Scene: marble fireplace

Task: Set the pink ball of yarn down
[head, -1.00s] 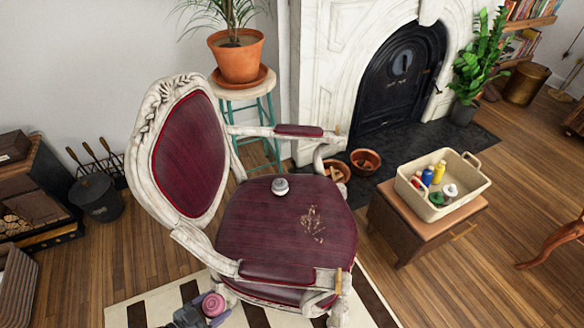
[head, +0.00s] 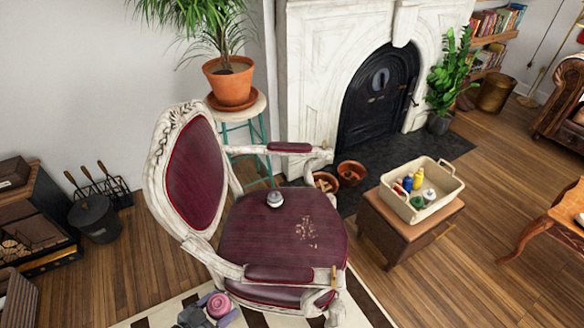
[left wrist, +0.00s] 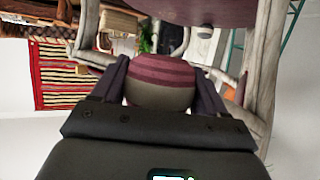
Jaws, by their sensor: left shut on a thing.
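The pink ball of yarn (head: 218,304) is at the bottom of the head view, in front of the armchair's near side. My left gripper (head: 205,309) is shut on it, a jaw on each side. In the left wrist view the ball (left wrist: 160,82) sits between the two dark fingers (left wrist: 160,90), its upper part pink and its lower part greyish. The armchair (head: 285,228) has a dark red worn seat and a carved white frame. My right gripper is in neither view.
A small grey-white round object (head: 275,199) lies on the seat. A cream bin (head: 446,196) with several bottles stands on a small wooden table (head: 400,230) at the right. A potted plant (head: 229,78) stands on a stool behind the chair. A striped rug (head: 160,316) lies below.

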